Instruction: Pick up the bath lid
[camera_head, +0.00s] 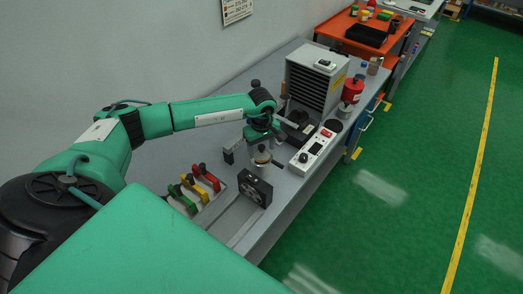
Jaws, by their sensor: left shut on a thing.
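My left arm comes in from the left, and my left gripper (263,147) points down over the bench. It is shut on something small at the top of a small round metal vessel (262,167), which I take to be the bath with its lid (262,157). The lid looks pale and round, with a dark handle to its right. The fingers partly hide the knob, and I cannot tell whether the lid is seated or slightly raised. My right gripper is not in view.
A rack of red, yellow and green handled tools (194,188) and a black fan box (255,188) stand in front. A white control box (314,150), a grey finned cabinet (315,76) and a red container (352,90) stand to the right and behind.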

